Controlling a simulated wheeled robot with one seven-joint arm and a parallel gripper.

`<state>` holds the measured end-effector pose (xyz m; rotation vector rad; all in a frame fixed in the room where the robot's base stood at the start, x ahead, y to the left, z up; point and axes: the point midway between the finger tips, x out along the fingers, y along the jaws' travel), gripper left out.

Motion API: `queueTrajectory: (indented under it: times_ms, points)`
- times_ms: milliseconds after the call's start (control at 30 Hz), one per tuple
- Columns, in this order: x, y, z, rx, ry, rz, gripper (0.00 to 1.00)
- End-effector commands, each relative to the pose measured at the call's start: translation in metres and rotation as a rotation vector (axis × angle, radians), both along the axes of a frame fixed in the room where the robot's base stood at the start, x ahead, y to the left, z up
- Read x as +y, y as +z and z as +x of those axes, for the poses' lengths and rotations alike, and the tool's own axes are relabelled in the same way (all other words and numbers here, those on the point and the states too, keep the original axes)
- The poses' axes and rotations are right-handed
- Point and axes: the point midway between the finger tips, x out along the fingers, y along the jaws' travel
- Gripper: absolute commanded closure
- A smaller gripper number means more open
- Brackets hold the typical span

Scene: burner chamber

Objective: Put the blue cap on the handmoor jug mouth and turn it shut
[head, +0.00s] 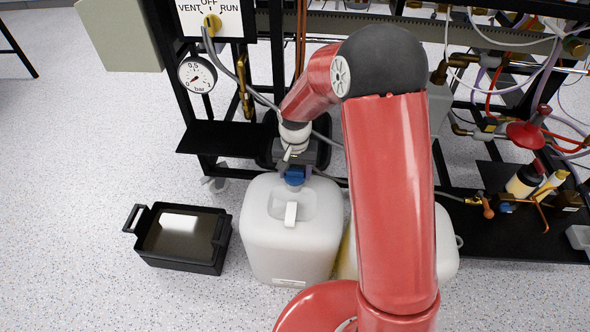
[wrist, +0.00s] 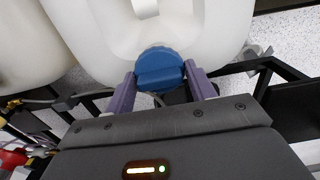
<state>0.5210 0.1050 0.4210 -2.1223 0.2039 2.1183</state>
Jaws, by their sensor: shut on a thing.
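The blue cap (wrist: 158,68) sits between the two fingers of my gripper (wrist: 160,88) in the wrist view, and the gripper is shut on it. In the head view the blue cap (head: 295,175) is at the back of the white jug (head: 285,240), at its mouth. The jug also fills the top of the wrist view (wrist: 200,35). The cap hides the mouth, so I cannot tell whether it is seated or threaded. My gripper (head: 293,163) in the head view is partly hidden by my wrist.
A second white jug (head: 447,245) stands to the right, mostly hidden behind my arm. A black tray (head: 150,253) lies on the floor at left. A black frame with a shelf (head: 215,138), pressure gauge (head: 197,74) and tubing rises close behind the jug. Floor at far left is clear.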

Motion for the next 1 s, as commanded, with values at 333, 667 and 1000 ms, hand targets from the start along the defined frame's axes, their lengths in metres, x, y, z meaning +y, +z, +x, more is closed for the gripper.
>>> queueTrajectory:
  times_ms: [333, 667, 1000]
  points:
    - [0.0, -0.001, 0.0, 0.0, 0.0, 0.0, 0.2]
    - [0.0, 0.019, 0.001, -0.003, 0.0, 0.0, 0.2]
    - [0.0, 0.07, 0.0, -0.001, 0.0, 0.0, 0.2]
